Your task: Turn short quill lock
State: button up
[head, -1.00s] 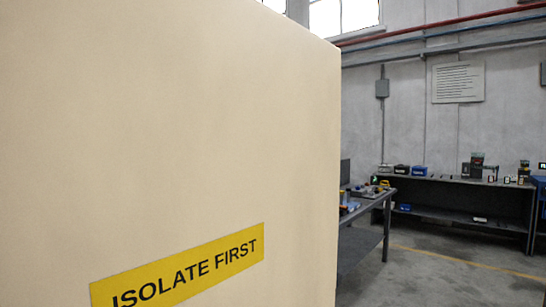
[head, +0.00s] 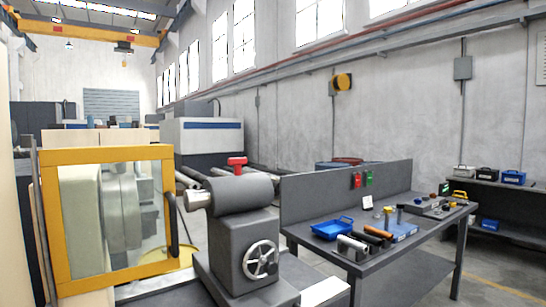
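A grey tailstock (head: 240,240) stands in the lower middle of the head view, with a rounded barrel (head: 243,192) on top. A short red lever (head: 237,162) stands up from the barrel on a small stem; it looks like the quill lock. A pale metal quill (head: 197,200) sticks out of the barrel's left end. A spoked handwheel (head: 260,260) is on the tailstock's front face. My gripper is not in view, and nothing touches the lever.
A yellow-framed clear guard (head: 106,156) stands left of the tailstock. A dark bench (head: 365,268) on the right carries a blue tray (head: 333,228) and several tools. Open floor (head: 490,275) shows at the lower right.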

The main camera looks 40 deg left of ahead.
aim_at(237, 162)
jog(key=i, duration=0.8)
jog(key=u, duration=2.1)
jog(key=i, duration=1)
jog(key=u, duration=0.05)
